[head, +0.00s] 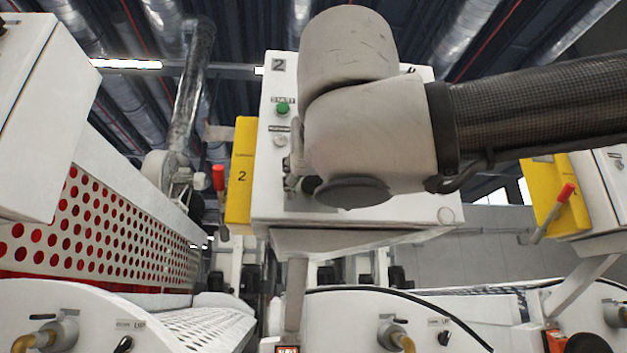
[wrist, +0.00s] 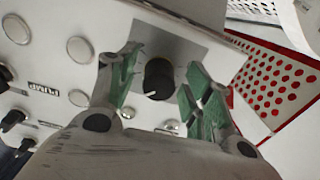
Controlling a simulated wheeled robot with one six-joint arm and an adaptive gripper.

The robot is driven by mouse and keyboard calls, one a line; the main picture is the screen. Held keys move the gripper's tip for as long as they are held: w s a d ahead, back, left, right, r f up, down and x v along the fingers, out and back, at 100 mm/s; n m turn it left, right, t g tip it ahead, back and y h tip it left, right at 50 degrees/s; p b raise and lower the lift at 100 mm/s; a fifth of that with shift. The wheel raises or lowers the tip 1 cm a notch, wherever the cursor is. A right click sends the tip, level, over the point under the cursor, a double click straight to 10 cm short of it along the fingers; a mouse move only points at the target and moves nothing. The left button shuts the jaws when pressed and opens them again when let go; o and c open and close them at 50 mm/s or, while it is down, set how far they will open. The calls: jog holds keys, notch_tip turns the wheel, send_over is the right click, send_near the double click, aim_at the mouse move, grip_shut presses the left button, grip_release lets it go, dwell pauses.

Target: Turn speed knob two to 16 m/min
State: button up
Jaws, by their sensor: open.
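The control box numbered 2 (head: 265,187) stands in the middle of the head view, largely covered by my arm. In the wrist view a black knob (wrist: 159,79) with a white pointer mark sits on a grey plate (wrist: 180,42) on the box face. My gripper (wrist: 161,74) is open, with one green-padded finger on each side of the knob. A gap shows between the knob and each finger. No speed marks are legible around the knob. In the head view the knob is hidden and only a small part of my gripper (head: 297,158) shows.
A green start button (head: 283,108) is on the box's left side. A yellow box with a red-handled lever (head: 219,180) adjoins it. In the wrist view, a PUMP label (wrist: 43,88), round buttons (wrist: 80,50) and black switches (wrist: 13,119) lie left of my gripper.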

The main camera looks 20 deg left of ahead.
jog(key=shift+w+a, duration=0.1)
jog(key=shift+w, duration=0.15)
jog(key=c, duration=1)
jog(key=n, duration=0.8)
jog(key=shift+n, duration=0.3)
